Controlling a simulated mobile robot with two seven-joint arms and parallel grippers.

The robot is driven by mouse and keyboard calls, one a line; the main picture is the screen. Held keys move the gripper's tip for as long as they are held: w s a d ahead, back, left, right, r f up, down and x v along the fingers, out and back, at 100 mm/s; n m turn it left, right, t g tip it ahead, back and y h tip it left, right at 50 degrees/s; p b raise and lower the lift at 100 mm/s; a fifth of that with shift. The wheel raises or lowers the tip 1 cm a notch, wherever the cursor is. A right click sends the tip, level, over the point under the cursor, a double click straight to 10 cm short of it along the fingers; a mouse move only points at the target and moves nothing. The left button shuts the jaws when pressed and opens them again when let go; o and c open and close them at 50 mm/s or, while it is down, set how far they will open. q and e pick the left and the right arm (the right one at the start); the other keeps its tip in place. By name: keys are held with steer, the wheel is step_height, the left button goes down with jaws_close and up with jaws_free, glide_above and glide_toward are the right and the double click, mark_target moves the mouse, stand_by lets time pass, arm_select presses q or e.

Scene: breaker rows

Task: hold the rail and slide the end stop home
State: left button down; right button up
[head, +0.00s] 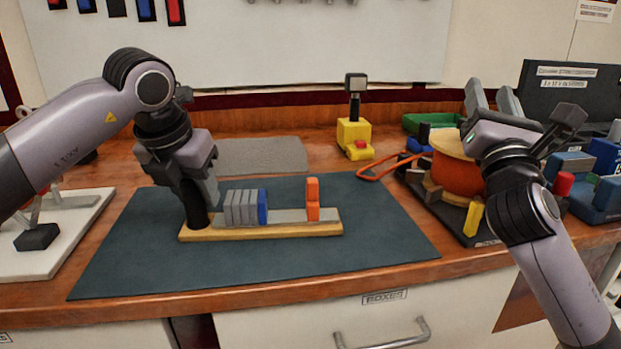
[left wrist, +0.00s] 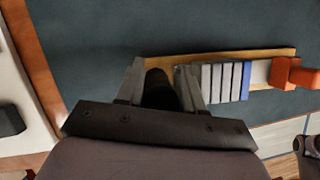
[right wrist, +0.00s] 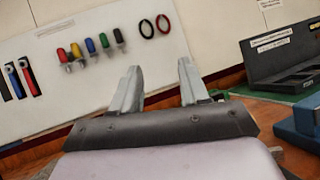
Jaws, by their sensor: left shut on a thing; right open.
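The wooden rail base (head: 270,231) lies on the dark mat and carries a grey rail (head: 287,216). Several grey breakers (head: 238,208) and one blue breaker (head: 263,207) stand side by side on its left part. The orange end stop (head: 312,198) stands upright on the rail further right, with bare rail between it and the blue breaker. It also shows in the left wrist view (left wrist: 293,74). My left gripper (head: 200,200) is shut on the black post (left wrist: 158,88) at the base's left end. My right gripper (head: 496,103) is open and empty, raised at the right, away from the rail.
The dark mat (head: 375,235) is clear in front and right of the base. An orange spool (head: 455,185), a yellow stand (head: 354,137) and blue blocks (head: 607,195) crowd the right. A white board (head: 75,240) lies at the left.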

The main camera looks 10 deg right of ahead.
steer(key=s+a+f+n+y, duration=0.2)
steer(key=a, duration=0.7)
steer(key=s+a+f+n+y, duration=0.1)
steer(key=s+a+f+y, duration=0.15)
steer(key=a, duration=0.65)
steer(key=n+g+y, duration=0.2)
steer(key=g, duration=0.2)
glide_toward(311, 188)
steer(key=shift+w+d+r, duration=0.25)
steer(key=shift+w+r, duration=0.25)
steer(key=shift+a+f+g, duration=0.1)
steer(key=shift+f+g, duration=0.05)
steer(key=shift+g, duration=0.15)
steer(key=shift+w, duration=0.4)
steer(key=w, duration=0.7)
steer(key=w+d, duration=0.1)
steer(key=w, duration=0.3)
jaws_close()
